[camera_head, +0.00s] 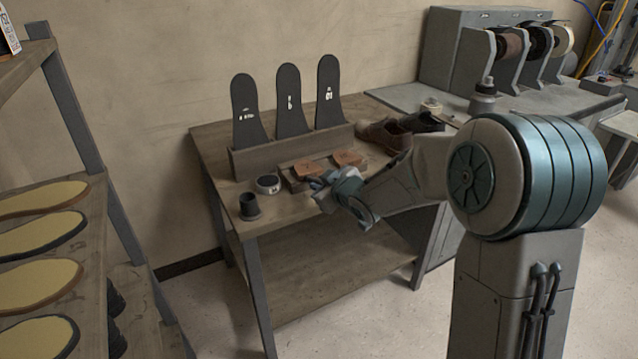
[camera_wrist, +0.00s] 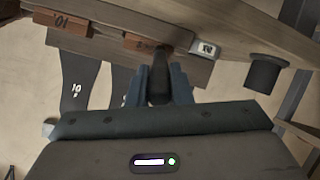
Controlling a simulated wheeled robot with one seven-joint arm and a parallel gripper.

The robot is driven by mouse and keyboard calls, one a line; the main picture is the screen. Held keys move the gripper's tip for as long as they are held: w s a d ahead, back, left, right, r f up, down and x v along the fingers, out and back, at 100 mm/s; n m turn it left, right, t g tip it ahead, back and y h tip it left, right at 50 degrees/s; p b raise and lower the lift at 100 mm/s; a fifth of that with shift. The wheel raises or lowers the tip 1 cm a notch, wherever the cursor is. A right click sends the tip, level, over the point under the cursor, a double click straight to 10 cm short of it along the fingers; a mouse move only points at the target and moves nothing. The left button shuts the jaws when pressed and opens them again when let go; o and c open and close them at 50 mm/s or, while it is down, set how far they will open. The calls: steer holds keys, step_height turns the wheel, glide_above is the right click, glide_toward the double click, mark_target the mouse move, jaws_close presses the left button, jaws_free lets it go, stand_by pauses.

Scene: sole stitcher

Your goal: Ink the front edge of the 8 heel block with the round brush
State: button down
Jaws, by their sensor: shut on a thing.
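Two reddish-brown heel blocks sit on a wooden holder on the bench. The left block (camera_head: 308,168) is nearer the jar; its marking is too small to read in the head view. In the wrist view this block (camera_wrist: 136,42) is partly hidden behind the brush, and its number is unclear. My gripper (camera_head: 322,183) is at the bench's front edge, just in front of the left block. It is shut on a dark round brush (camera_wrist: 158,82) whose far end overlaps that block; I cannot tell whether they touch.
A small jar with a white label (camera_head: 268,184) and a black cup (camera_head: 249,206) stand left of the blocks. A rack (camera_head: 262,160) behind holds three upright dark sole shapes (camera_head: 290,100). Brown shoes (camera_head: 385,135) lie to the right.

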steer(key=shift+w+d, duration=0.25)
steer(key=shift+d, duration=0.1)
steer(key=shift+d+r, duration=0.1)
steer(key=shift+w+d+p, duration=0.5)
steer(key=shift+d+p, duration=0.25)
steer(key=shift+p, duration=0.1)
steer(key=shift+w+d, duration=0.1)
steer(key=shift+w+d+p, duration=0.45)
steer(key=shift+d+p, duration=0.1)
steer(key=shift+d, duration=0.05)
steer(key=shift+s+a+b, duration=0.45)
steer(key=shift+a+b, duration=0.05)
steer(key=shift+a, duration=0.15)
steer(key=shift+a, duration=0.1)
